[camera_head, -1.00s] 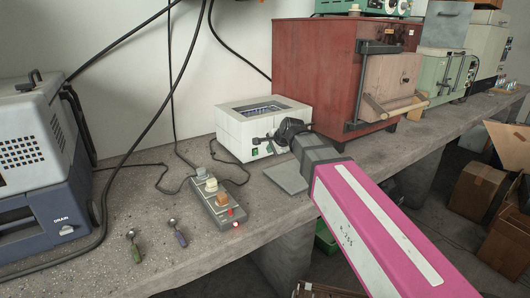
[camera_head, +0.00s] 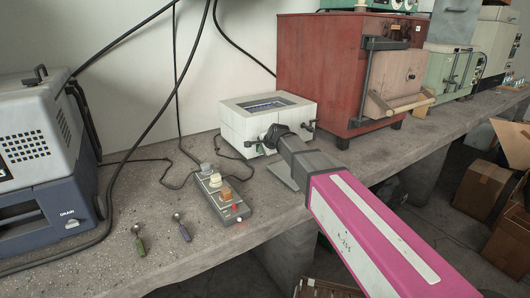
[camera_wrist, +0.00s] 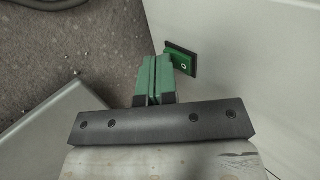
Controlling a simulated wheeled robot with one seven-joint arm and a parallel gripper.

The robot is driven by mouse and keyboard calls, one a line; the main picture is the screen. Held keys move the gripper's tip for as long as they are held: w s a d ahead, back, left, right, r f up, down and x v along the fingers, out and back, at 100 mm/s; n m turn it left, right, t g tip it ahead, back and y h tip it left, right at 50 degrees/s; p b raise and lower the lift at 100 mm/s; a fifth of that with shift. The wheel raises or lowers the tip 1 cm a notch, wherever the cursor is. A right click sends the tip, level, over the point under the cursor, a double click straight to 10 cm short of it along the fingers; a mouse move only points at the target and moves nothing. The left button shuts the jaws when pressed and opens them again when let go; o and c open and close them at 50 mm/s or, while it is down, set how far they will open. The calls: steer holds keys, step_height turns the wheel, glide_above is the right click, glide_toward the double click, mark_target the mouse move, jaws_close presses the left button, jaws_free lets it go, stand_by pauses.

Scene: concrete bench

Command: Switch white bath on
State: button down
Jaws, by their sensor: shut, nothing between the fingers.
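The white bath (camera_head: 236,122) is a white box with an open top, standing on the bench left of the red oven. In the wrist view, a green rocker switch (camera_wrist: 181,61) with a white ring mark sits in a black frame on the bath's white front panel (camera_wrist: 225,50). My gripper (camera_wrist: 160,62) has green fingers pressed together with nothing between them. Their tips are right beside the switch's left side; I cannot tell whether they touch it. In the head view, my gripper (camera_head: 270,140) is at the bath's front and hides part of it.
A red oven (camera_head: 318,70) stands just right of the bath. A grey power strip (camera_head: 222,199) with plugs and a red light lies in front, left of my arm. Two small spoon-like tools (camera_head: 182,230) and a blue-grey machine (camera_head: 45,215) are at the left.

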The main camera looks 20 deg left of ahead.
steer(key=shift+w+a+f, duration=0.3)
steer(key=shift+f, duration=0.05)
stand_by(0.4)
steer(key=shift+r, duration=0.1)
